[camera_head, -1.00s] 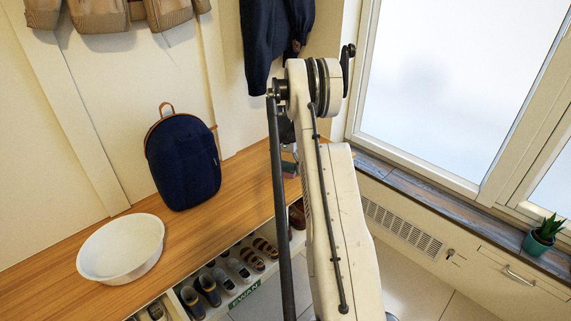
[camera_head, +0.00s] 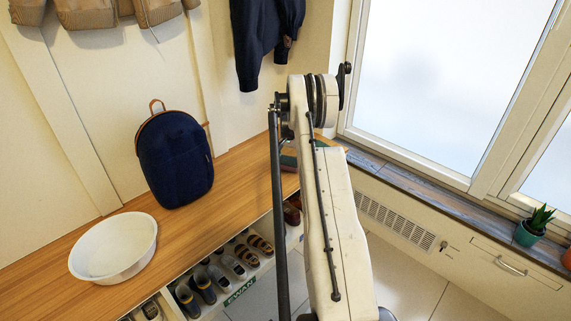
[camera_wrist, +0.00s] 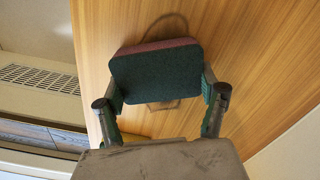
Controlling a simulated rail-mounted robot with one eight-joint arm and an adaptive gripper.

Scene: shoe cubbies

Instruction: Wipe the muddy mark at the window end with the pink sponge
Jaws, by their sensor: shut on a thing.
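My gripper (camera_wrist: 160,86) is shut on the pink sponge (camera_wrist: 157,47), with one finger at each side. In the wrist view the sponge's dark green face is toward the camera, and a thin pink edge shows along its far side. The sponge is over the wooden bench top; I cannot tell whether it touches it. A brown muddy mark (camera_wrist: 181,20) shows as a curved line beyond the sponge, with a brownish patch on its near side. The sponge covers the middle of the mark. In the head view my arm hides most of the gripper and this bench end.
The bench top (camera_head: 215,185) holds a white basin (camera_head: 113,248) and a navy backpack (camera_head: 174,160). Shoes (camera_head: 232,262) fill cubbies below. A dark jacket (camera_head: 265,40) hangs above. The window sill (camera_head: 410,185) adjoins the bench end, with a potted plant (camera_head: 533,227) farther right.

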